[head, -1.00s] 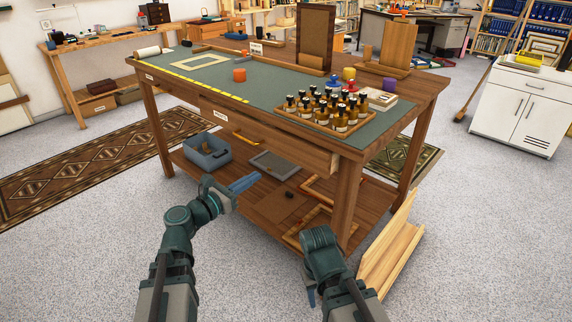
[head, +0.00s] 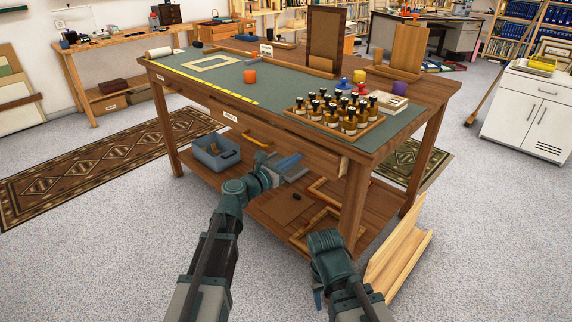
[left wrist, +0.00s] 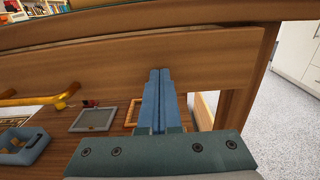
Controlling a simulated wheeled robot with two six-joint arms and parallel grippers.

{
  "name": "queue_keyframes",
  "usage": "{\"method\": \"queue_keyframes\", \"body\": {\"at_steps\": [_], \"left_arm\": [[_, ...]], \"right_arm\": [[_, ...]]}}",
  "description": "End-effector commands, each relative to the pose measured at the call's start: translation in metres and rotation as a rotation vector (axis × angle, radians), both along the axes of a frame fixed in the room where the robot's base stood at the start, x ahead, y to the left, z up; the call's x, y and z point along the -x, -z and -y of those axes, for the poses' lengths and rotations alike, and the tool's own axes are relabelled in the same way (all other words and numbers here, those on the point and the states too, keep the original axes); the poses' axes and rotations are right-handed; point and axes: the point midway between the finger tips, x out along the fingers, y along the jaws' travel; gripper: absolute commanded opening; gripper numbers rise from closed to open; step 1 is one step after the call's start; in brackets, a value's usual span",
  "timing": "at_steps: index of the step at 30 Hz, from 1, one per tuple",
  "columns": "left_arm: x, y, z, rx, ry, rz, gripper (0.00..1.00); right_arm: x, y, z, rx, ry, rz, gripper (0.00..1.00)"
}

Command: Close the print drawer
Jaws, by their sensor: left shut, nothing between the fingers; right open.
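The print drawer (head: 290,148) is a wide wooden drawer under the table top, with a yellow-orange handle (head: 257,143). Its front stands slightly out from the table frame at its right end. In the left wrist view the drawer front (left wrist: 215,55) spans the picture, with the handle (left wrist: 45,97) at left. My left gripper (head: 297,158) is shut and empty, right of the handle. Its blue fingertips (left wrist: 159,72) overlap the drawer front; whether they touch it is unclear. My right gripper (head: 318,297) is open and low, in front of the table's right leg.
The lower shelf holds a grey-blue bin (head: 215,153) and frames. Pale wooden boards (head: 398,255) lean beside the right leg. Open floor lies in front.

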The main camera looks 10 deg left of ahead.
Motion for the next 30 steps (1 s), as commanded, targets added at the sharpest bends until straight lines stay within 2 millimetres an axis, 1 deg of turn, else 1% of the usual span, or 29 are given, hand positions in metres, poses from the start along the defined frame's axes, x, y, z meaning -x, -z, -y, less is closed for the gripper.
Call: {"method": "queue_keyframes", "body": {"at_steps": [14,17,21,23,30], "left_arm": [[-0.004,0.0,0.004,0.0,0.001,0.0,0.0],[-0.014,0.0,0.01,0.0,0.002,0.0,0.0],[-0.035,0.0,0.025,0.0,0.003,0.0,0.0],[-0.041,0.0,0.031,0.0,0.001,0.0,0.0],[-0.043,-0.001,0.033,0.003,0.0,0.0,0.0]], "right_arm": [[0.0,0.0,0.0,0.0,0.0,0.0,0.5],[0.0,0.0,0.0,0.0,0.0,0.0,0.5],[0.0,0.0,0.0,0.0,0.0,0.0,0.5],[0.0,0.0,0.0,0.0,0.0,0.0,0.5],[0.0,0.0,0.0,0.0,0.0,0.0,0.5]]}}
